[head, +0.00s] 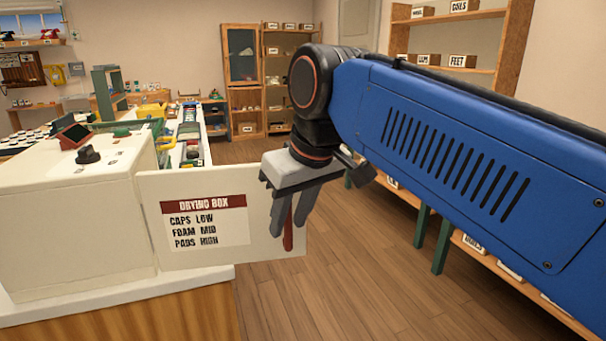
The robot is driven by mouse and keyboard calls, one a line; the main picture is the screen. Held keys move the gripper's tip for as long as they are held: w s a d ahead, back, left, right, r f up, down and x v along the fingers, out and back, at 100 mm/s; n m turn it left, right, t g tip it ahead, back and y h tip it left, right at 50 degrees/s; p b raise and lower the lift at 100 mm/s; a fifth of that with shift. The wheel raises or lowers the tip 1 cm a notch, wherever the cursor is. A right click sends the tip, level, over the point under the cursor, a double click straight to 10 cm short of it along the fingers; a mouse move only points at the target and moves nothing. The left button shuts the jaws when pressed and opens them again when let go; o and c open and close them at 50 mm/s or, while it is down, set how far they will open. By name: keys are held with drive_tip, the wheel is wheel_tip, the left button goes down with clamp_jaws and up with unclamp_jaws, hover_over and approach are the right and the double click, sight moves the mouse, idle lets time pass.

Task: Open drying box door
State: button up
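The drying box (70,225) is a white cabinet on the counter at the left. Its white door (265,190) carries a label reading "DRYING BOX, CAPS LOW, FOAM MID, PADS HIGH". The door stands out to the right from the box's edge, past the counter end, so it is swung open. A red upright handle (288,232) is near the door's free edge. My gripper (290,226) is at this handle, pointing down, with its fingers apart and the handle showing between them. Whether a finger touches the handle is unclear. The box's inside is hidden.
Wooden floor (330,290) is open to the right. Shelves (455,48) and a low bench (470,250) are at the right.

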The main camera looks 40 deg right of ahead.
drive_tip(key=v, duration=1.5)
drive_tip(key=shift+r, duration=0.35)
drive_tip(key=shift+s, duration=0.2)
